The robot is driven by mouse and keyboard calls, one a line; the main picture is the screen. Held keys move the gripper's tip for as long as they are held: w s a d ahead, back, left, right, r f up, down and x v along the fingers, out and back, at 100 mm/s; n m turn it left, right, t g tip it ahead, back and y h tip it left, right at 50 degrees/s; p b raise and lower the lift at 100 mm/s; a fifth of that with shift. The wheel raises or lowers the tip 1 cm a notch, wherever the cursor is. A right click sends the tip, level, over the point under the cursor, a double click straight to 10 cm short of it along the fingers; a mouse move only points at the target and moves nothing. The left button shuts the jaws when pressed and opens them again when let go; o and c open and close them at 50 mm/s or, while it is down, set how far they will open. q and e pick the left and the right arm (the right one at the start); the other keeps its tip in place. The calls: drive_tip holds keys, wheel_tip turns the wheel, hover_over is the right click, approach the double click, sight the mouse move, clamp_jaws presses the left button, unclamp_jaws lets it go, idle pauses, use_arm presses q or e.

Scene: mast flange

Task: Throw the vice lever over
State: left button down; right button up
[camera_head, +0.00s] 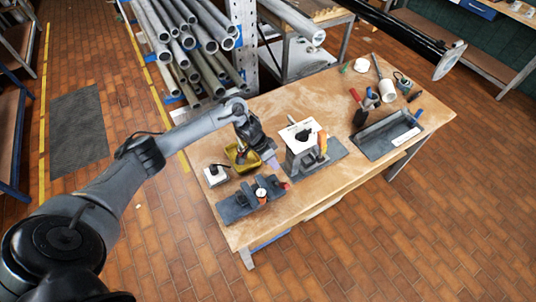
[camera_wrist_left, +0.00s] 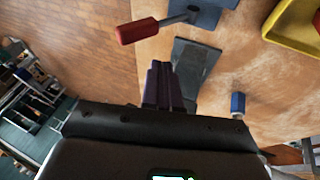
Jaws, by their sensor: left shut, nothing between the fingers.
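A dark grey vice-like fixture (camera_head: 238,208) lies near the table's front left corner, with a small red tip (camera_head: 285,185) at its right end. In the left wrist view a red-handled lever (camera_wrist_left: 138,31) sticks out on a metal rod from a blue-grey block (camera_wrist_left: 208,12). My left gripper (camera_head: 273,163) hangs over the table just behind the fixture, beside a yellow bin (camera_head: 236,157). Its fingers (camera_wrist_left: 162,84) are shut and empty, apart from the red handle in the wrist view.
A white panel with a black knob (camera_head: 298,140) stands right of my left gripper. A dark tray (camera_head: 372,147) and several tools lie farther right. A small white box (camera_head: 215,177) sits at the left edge. Pipes (camera_head: 190,45) are racked behind. Bare wood lies along the front.

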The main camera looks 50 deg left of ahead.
sight(280, 184)
use_arm(q)
drive_tip(key=shift+s+d+f+p, duration=0.15)
drive_tip(key=shift+d+f+p, duration=0.5)
drive_tip(key=shift+d+f, duration=1.4)
use_arm(e)
drive_tip(key=shift+d+r, duration=0.15)
drive_tip(key=shift+r, duration=0.55)
